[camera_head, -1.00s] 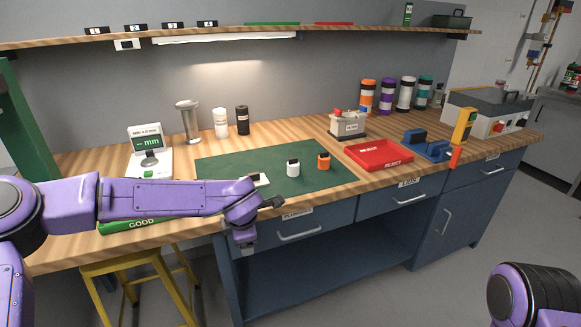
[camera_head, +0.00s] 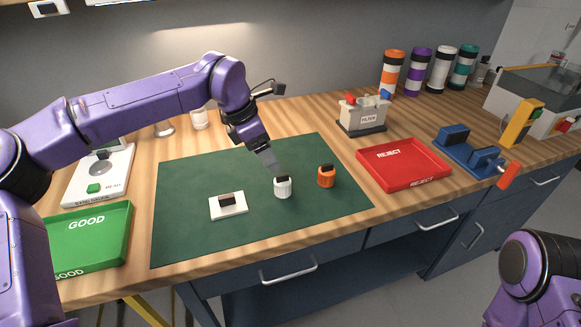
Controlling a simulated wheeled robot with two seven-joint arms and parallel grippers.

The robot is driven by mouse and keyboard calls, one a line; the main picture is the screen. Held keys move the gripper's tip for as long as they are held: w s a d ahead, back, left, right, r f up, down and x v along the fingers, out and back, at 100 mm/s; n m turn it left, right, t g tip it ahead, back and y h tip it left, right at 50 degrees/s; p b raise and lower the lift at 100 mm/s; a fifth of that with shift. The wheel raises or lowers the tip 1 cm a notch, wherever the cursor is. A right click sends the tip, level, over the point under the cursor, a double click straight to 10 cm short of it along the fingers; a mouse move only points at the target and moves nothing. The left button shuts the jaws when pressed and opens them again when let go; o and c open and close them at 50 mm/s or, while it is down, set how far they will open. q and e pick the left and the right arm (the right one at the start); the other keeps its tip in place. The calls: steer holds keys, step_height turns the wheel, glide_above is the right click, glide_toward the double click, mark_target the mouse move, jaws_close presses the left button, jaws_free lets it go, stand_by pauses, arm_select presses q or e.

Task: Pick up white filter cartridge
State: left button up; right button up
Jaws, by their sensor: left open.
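The white filter cartridge (camera_head: 283,188), a small white cylinder with a black top, stands upright on the green mat (camera_head: 180,235). My left gripper (camera_head: 274,172) points down just above and behind it, its fingertips close to the black top. The gripper is open, though its finger gap is hard to see from here. I cannot tell whether the fingers touch the cartridge. My right arm shows at the lower right edge; its gripper is out of the picture.
An orange cartridge (camera_head: 326,176) stands close on the right. A white block with a black top (camera_head: 228,205) lies to the left. A green GOOD tray (camera_head: 128,237), a red REJECT tray (camera_head: 404,184), a FILTER box (camera_head: 363,115) and a blue fixture (camera_head: 470,156) stand around the mat.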

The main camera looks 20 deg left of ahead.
mark_target(280, 175)
arm_select(q)
steer(key=f, duration=0.1)
steer(key=d+f, duration=0.1)
steer(key=f, duration=0.2)
steer(key=shift+s+d+p, duration=0.35)
steer(key=shift+s+p, duration=0.05)
steer(key=x, duration=0.2)
steer(key=w+p+x, duration=0.1)
steer(key=x, duration=0.2)
steer(key=shift+w+f, duration=0.15)
steer(key=shift+w, duration=0.05)
steer(key=shift+f, duration=0.1)
steer(key=shift+s, duration=0.3)
steer(key=shift+w, duration=0.1)
steer(key=c, duration=1.1)
arm_select(e)
steer(key=shift+s+r, duration=0.3)
steer(key=shift+r, duration=0.65)
